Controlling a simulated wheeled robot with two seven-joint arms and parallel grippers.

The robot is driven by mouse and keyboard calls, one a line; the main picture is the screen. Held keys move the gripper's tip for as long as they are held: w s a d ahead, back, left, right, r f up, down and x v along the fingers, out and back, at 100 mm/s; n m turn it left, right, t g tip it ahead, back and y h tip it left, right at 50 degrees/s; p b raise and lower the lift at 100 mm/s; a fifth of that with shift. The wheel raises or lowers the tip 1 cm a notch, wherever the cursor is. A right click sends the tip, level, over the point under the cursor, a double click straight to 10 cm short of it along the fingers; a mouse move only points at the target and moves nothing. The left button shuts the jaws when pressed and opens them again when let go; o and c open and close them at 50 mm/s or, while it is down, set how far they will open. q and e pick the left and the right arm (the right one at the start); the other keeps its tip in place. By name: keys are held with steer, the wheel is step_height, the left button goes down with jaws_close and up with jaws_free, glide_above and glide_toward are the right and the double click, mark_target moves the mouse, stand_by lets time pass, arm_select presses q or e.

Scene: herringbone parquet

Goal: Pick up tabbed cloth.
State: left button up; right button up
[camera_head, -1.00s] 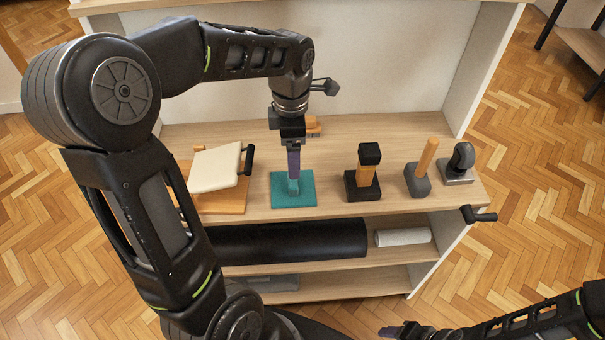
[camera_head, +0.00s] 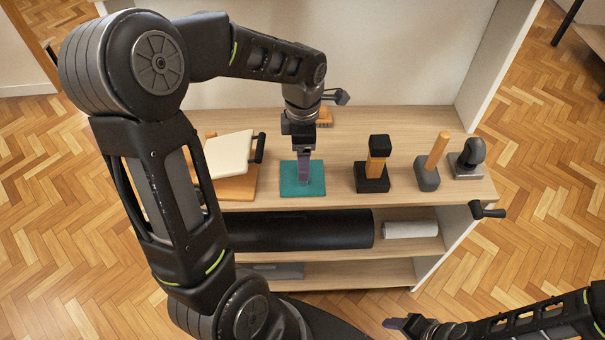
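The tabbed cloth (camera_head: 288,180), a flat teal square, lies on the wooden top shelf near its front edge. Its upright tab is mostly hidden by my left gripper. My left gripper (camera_head: 304,179) points straight down over the middle of the cloth, with its purple-grey fingertips at the tab's place and low against the cloth. The fingers overlap in this view, so I cannot see a gap between them or a grip. My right gripper (camera_head: 394,323) is low at the bottom edge, away from the shelf; its fingers are too small to judge.
Left of the cloth, a cream slab (camera_head: 229,153) with a dark handle rests tilted on an orange board (camera_head: 238,188). To the right stand a black-and-orange block tool (camera_head: 374,176), a grey mallet-like tool (camera_head: 427,178) and a dark-knobbed tool (camera_head: 467,163). An orange item (camera_head: 324,115) is behind.

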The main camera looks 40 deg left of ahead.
mark_target(290, 185)
arm_select(q)
step_height(290, 185, down, 4)
steer(key=shift+r, duration=0.2)
steer(key=shift+c, duration=0.3)
steer(key=c, duration=1.4)
